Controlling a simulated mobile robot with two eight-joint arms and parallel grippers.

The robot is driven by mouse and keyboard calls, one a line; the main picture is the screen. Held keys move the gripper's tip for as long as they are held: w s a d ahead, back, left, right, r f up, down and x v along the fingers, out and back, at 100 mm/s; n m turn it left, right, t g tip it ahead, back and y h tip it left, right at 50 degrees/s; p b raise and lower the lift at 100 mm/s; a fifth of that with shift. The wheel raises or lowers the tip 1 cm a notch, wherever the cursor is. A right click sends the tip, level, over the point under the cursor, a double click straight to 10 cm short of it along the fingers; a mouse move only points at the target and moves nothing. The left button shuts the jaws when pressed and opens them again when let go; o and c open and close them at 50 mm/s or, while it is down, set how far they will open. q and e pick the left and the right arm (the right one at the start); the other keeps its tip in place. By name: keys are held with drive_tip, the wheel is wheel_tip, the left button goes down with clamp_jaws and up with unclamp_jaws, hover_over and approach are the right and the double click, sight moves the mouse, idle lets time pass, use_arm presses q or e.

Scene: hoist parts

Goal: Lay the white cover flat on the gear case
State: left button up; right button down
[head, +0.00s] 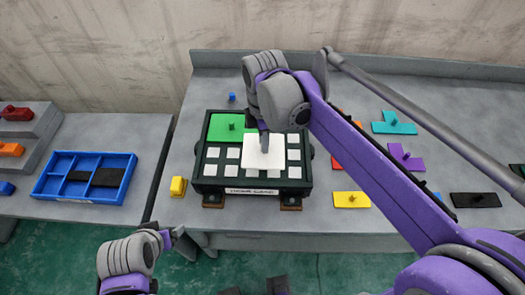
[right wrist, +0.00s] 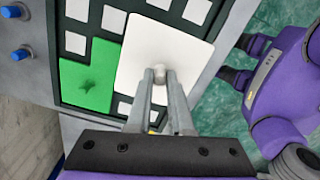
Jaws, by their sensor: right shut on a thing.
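The white cover (head: 275,160) is a flat square plate with a small knob, over the middle of the dark gear case (head: 202,185). My right gripper (head: 264,148) is shut on its knob from above. In the right wrist view, the fingers (right wrist: 160,80) pinch the knob and the white cover (right wrist: 150,45) hides part of the case. Its edge lies close beside the green cover (right wrist: 85,75); I cannot tell whether it touches the case or hovers. The green cover (head: 222,134) sits in the case's back left corner. My left gripper (head: 168,237) is low at the left, its fingers unclear.
Yellow (head: 340,200), teal (head: 393,128), purple (head: 413,160) and black (head: 480,200) plates lie right of the case. A yellow block (head: 178,187) stands at its left. A blue tray (head: 48,190) is on the left table. Small blue pegs (right wrist: 20,54) stand behind the case.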

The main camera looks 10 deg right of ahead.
drive_tip(key=shift+w+f, duration=0.1)
drive_tip(key=shift+f, duration=2.8)
drive_tip(key=shift+f, duration=0.15)
drive_tip(key=c, duration=0.8)
unclamp_jaws()
drive_tip(key=shift+r, duration=0.35)
wheel_tip(320, 180, up, 12)
drive_tip(key=shift+f+p, duration=0.15)
drive_tip(key=shift+p, duration=0.2)
